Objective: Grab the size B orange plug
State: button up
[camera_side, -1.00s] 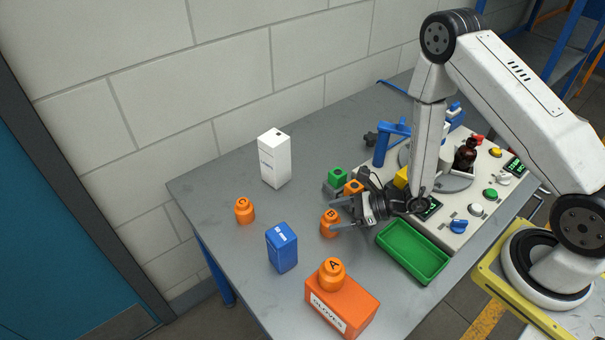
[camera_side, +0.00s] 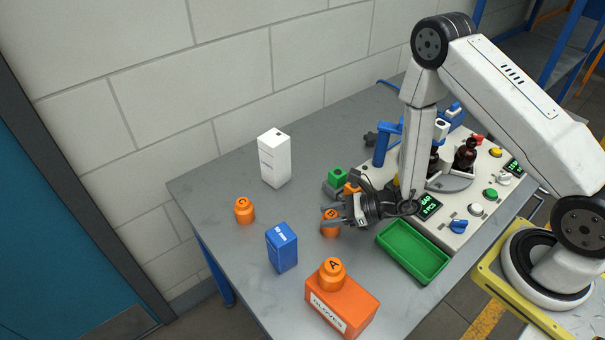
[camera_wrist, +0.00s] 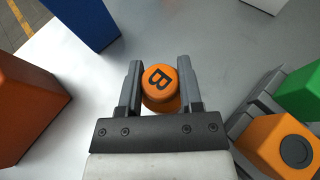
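The size B orange plug (camera_wrist: 160,86) stands upright on the grey table, its black letter facing up. It is partly hidden by my gripper in the side view (camera_side: 330,228). My gripper (camera_wrist: 159,72) has one finger on each side of it, and both fingers appear to touch its sides. In the side view my gripper (camera_side: 334,216) is low over the table, reaching in from the right. Two similar orange plugs are in the side view: C (camera_side: 244,211) stands on the table at the left, and A (camera_side: 331,274) stands on the orange gloves box (camera_side: 343,306).
A blue box (camera_side: 282,248) stands front-left of the B plug, and a white box (camera_side: 274,158) behind. A green tray (camera_side: 413,252) lies to the right. Green (camera_side: 338,175) and orange blocks sit close behind my gripper. The control station (camera_side: 455,232) is farther right.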

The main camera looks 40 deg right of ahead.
aim_at(331, 214)
jog(key=shift+s+f, duration=0.1)
jog(key=shift+f, duration=0.05)
grip_shut()
jog(key=shift+r, duration=5.05)
